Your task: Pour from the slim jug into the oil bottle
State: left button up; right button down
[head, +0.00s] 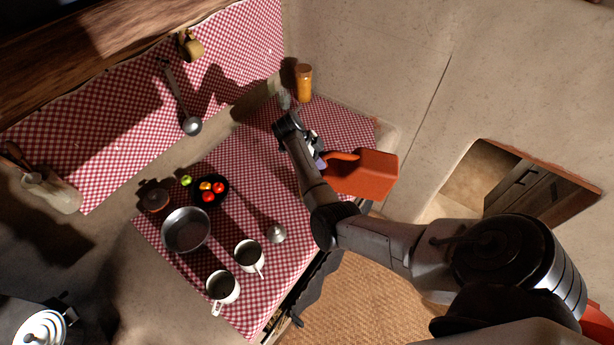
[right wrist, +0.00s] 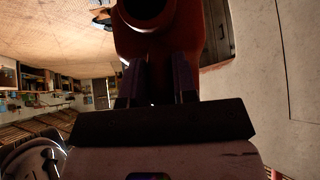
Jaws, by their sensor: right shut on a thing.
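The slim jug appears to be the orange-red vessel (head: 365,174) at the right end of the checked counter, in the head view. It looks tipped on its side, narrow part to the left and broad part to the right. My right gripper (head: 321,160) is shut on it at the narrow part, partly hidden by my own arm. In the right wrist view the jug (right wrist: 210,40) rises beyond the fingers (right wrist: 158,85), with a dark round shape at the top. A small clear glass vessel (head: 285,99) stands behind my gripper; I cannot tell whether it is the oil bottle. My left gripper is not in view.
An amber jar (head: 304,84) stands in the back corner. A ladle (head: 179,100) hangs on the wall.

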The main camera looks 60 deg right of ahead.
jog(key=shift+w+r, duration=0.1)
jog(key=shift+w, duration=0.05)
dwell(0.4)
jog(key=shift+g, duration=0.3)
jog(key=shift+w+r, duration=0.1)
dwell(0.5)
dwell(0.4)
